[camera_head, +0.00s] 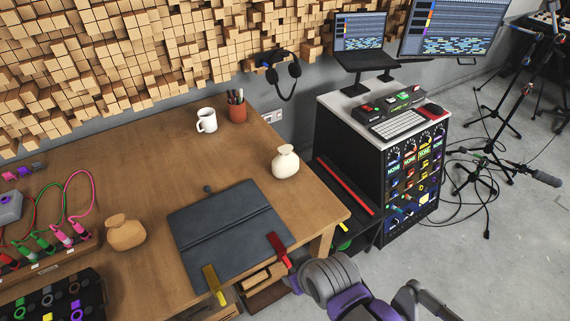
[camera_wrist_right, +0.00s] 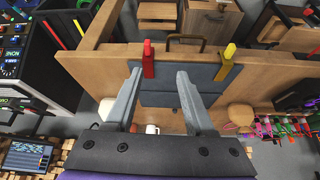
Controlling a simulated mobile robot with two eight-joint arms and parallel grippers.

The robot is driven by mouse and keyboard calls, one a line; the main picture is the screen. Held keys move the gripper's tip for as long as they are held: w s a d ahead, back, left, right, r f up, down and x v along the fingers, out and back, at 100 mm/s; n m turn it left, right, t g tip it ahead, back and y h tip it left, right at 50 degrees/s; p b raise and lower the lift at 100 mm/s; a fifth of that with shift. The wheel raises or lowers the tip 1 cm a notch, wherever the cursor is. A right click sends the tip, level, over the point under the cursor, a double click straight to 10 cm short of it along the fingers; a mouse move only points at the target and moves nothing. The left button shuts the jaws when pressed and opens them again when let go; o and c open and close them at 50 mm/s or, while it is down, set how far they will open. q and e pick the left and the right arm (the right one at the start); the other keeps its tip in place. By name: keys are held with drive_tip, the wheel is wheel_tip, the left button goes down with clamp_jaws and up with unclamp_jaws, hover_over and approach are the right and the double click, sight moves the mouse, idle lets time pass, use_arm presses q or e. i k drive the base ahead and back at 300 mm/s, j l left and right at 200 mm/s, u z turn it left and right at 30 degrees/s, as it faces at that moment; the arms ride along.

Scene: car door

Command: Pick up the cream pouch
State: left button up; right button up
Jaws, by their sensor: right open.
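The cream pouch (camera_head: 285,163) is a small round bag with a tied neck, upright on the wooden table towards its right end. In the right wrist view part of the cream pouch (camera_wrist_right: 106,106) shows beside the left-hand finger. The right wrist view also shows the open fingers (camera_wrist_right: 187,62). My left gripper is not in view.
A dark flat folder (camera_head: 222,222) lies at the table's front. A tan pouch (camera_head: 126,234) stands left of it. A white mug (camera_head: 207,120) and a pen cup (camera_head: 237,108) stand at the back. Bare wood surrounds the cream pouch. A equipment rack (camera_head: 385,150) stands right.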

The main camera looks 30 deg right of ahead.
sight(286, 165)
drive_tip(key=i+l+z, duration=0.1)
drive_tip(key=i+l, duration=0.25)
drive_tip(key=l, duration=0.15)
drive_tip(key=i+l+z, duration=0.1)
drive_tip(key=i+l, duration=0.25)
drive_tip(key=l, duration=0.1)
